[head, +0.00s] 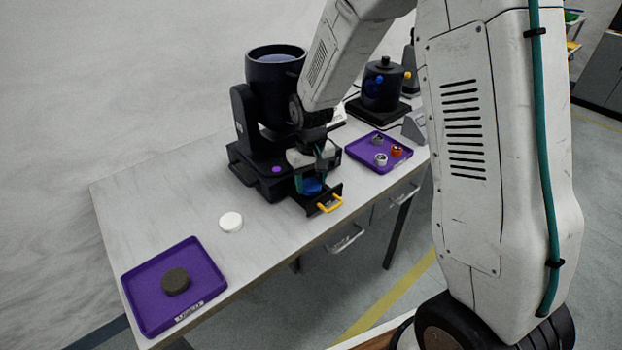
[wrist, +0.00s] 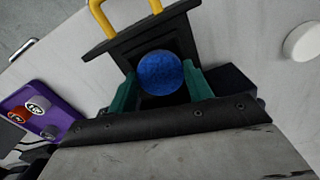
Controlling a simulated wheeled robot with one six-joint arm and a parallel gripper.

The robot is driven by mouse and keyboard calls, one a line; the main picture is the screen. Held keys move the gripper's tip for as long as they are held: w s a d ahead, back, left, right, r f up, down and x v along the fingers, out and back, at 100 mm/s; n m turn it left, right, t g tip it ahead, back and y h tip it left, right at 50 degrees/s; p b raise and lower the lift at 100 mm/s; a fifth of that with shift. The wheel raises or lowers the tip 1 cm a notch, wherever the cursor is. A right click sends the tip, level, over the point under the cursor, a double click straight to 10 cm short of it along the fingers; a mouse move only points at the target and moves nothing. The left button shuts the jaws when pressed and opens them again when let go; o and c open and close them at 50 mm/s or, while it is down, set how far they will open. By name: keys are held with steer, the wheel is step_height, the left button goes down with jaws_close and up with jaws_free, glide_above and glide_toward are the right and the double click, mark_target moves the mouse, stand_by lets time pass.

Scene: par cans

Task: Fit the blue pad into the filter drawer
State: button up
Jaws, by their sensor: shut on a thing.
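The blue pad (wrist: 161,73) is a round, rough-textured disc between the green fingers of my gripper (wrist: 163,88) in the wrist view. My gripper is shut on it. In the head view my gripper (head: 312,182) points down, with the blue pad (head: 312,187) at its tips. The black filter drawer (head: 334,190) with a yellow handle (head: 330,204) is pulled out from the base of the black par can. The pad is over the drawer; I cannot tell whether it touches the drawer floor. The drawer (wrist: 125,47) also shows behind the pad in the wrist view.
The black par can (head: 272,80) stands on the table. A purple tray (head: 205,262) with a dark disc (head: 176,281) is at the front left; a white disc (head: 231,221) lies nearby. Another purple tray (head: 363,151) with small parts and a second black device (head: 382,88) are behind right.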

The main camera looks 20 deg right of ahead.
steer(key=shift+f, duration=0.2)
steer(key=o, duration=1)
steer(key=shift+o, duration=0.2)
